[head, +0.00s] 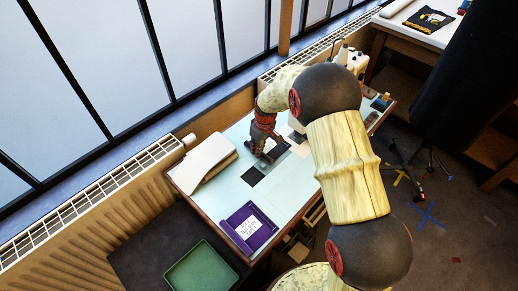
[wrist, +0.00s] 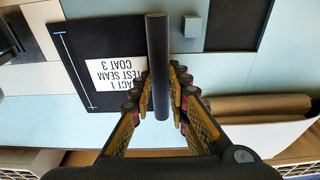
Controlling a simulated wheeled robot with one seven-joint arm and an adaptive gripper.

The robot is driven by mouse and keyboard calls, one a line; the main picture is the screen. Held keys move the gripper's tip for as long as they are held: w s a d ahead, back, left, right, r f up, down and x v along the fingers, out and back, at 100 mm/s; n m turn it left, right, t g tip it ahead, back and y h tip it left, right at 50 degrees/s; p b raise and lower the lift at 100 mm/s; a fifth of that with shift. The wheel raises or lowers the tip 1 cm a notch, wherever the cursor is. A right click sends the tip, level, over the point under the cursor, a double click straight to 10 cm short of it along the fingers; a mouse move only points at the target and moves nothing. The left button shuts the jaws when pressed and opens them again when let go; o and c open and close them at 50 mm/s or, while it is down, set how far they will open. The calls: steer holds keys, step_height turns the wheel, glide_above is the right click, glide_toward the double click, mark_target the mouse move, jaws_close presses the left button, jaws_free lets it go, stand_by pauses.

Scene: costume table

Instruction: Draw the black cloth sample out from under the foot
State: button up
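My gripper (head: 259,148) is low over the light blue table in the head view. In the wrist view, its fingers (wrist: 158,85) stand on both sides of a dark grey round bar (wrist: 158,50), with narrow gaps showing; it looks open around the bar. A black cloth (wrist: 92,45) with a white "ACT 1 TEST SEAM COAT 3" label (wrist: 117,73) lies flat beside the bar, its near edge passing close to or under it. I cannot tell whether the bar is the foot. A small grey block (wrist: 193,27) stands beside the bar's far end.
A second dark square (head: 252,175) lies flat on the table (head: 216,199). A folded cream and brown stack (head: 205,162) lies left of my gripper. A purple tray (head: 264,238) with a white card is at the front. A green tray (head: 202,270) sits lower left.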

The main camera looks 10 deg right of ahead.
steer(key=o, duration=0.5)
step_height(320, 180, up, 12)
steer(key=s+d, duration=0.1)
steer(key=shift+s, duration=0.25)
steer(key=shift+f, duration=0.1)
stand_by(0.7)
